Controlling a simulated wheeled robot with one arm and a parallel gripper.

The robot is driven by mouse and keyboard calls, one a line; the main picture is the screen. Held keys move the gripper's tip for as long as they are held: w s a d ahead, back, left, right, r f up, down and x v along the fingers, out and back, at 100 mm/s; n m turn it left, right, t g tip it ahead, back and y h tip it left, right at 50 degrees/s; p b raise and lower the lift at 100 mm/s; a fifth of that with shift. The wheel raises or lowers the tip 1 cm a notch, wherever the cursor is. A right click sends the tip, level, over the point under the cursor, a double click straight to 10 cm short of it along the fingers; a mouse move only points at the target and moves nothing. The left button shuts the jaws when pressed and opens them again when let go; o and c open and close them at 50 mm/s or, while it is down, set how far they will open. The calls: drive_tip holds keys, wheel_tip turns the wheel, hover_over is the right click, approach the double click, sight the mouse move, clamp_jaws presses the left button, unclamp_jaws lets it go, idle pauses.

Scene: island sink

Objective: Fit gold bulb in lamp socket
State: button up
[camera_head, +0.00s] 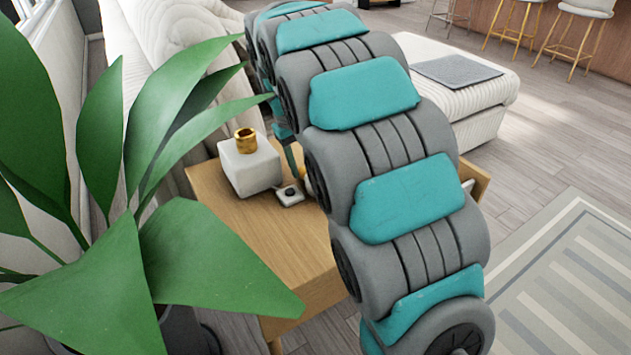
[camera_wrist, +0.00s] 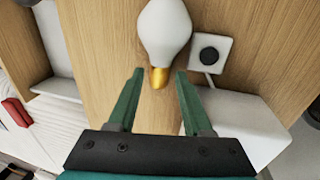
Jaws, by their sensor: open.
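The bulb (camera_wrist: 166,28) has a white glass body and a gold base (camera_wrist: 159,77). In the wrist view it is at the top centre over the wooden table, gold end towards me. My gripper (camera_wrist: 160,73) is open, its green fingertips on either side of the gold end with gaps showing. The lamp base (camera_head: 250,168) is a white block with a gold socket (camera_head: 246,140) on top, empty and facing up. Its white body also shows at the right in the wrist view (camera_wrist: 245,122). My arm hides the bulb and most of the gripper in the head view.
A small switch box (camera_wrist: 210,55) with a black button and cord lies beside the bulb; it also shows in the head view (camera_head: 289,195). A plant (camera_head: 190,250) leans over the wooden side table (camera_head: 285,240). Red and white items (camera_wrist: 14,112) lie at the left.

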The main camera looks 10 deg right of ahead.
drive_tip(key=shift+d+f, duration=0.25)
drive_tip(key=shift+f, duration=0.95)
drive_tip(key=shift+c, duration=0.2)
clamp_jaws()
